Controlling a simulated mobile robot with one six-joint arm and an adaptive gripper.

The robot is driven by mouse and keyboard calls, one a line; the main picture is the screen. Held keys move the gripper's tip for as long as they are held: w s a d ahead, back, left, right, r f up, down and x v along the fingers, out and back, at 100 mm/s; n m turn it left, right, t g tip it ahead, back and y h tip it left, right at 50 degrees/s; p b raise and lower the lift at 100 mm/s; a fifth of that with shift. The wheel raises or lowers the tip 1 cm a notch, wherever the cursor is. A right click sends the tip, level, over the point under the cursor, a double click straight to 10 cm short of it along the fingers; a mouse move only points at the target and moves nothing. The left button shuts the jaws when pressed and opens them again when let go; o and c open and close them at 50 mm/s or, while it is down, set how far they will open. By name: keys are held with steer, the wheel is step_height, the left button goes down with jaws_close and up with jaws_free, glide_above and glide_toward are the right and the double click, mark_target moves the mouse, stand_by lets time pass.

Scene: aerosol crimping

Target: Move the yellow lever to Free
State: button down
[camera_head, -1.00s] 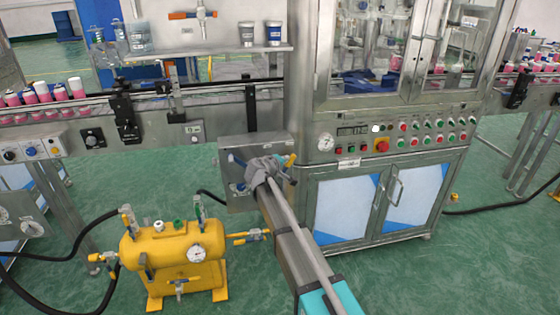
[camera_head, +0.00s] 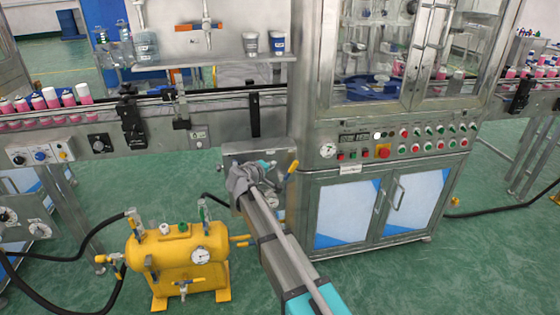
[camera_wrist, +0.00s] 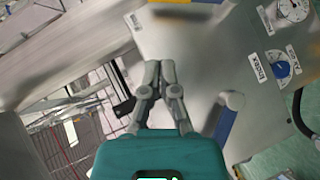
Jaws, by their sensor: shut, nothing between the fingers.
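A yellow lever (camera_head: 293,168) sticks out at the right side of the grey metal control box (camera_head: 283,154) under the conveyor. A yellow part at the top edge of the wrist view (camera_wrist: 187,2) may be this lever; only a sliver shows. My gripper (camera_wrist: 158,68) is shut and empty, its fingertips together in front of the grey panel. In the head view my gripper (camera_head: 262,172) is left of the yellow lever, apart from it, and hides much of the box front. A blue handle (camera_wrist: 228,118) stands right of my fingers.
A blue knob (camera_wrist: 280,68) labelled Index is on the panel at right. A yellow tank (camera_head: 178,252) with a gauge and hoses stands on the floor at left. The crimping machine cabinet (camera_head: 350,168) is at right. The conveyor (camera_head: 220,93) runs above the box.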

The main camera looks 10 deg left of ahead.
steer(key=p+v, duration=0.1)
steer(key=v, duration=0.3)
steer(key=shift+s+r, duration=0.25)
steer(key=shift+r, duration=0.05)
stand_by(0.8)
steer(key=shift+d, duration=0.1)
steer(key=s+d+f+m+g, duration=0.2)
steer(key=s+d+f+g, duration=0.1)
steer(key=d, duration=0.6)
steer(key=s+d+f+m+g, duration=0.2)
steer(key=d+f, duration=0.1)
steer(key=d, duration=0.5)
steer(key=s+d+f+m+g, duration=0.2)
steer(key=s+d+f+g, duration=0.1)
steer(key=d, duration=0.6)
steer(key=s+d+f+m+g+y, duration=0.2)
steer(key=s+d+g, duration=0.1)
steer(key=s+d, duration=0.3)
steer(key=s+d+f+m+g+y, duration=0.2)
steer(key=s+d, duration=0.4)
steer(key=s, duration=0.4)
steer(key=shift+s+f+m+g+y, duration=0.15)
steer(key=shift+s+m+g+y, duration=0.15)
steer(key=shift+g+y, duration=0.15)
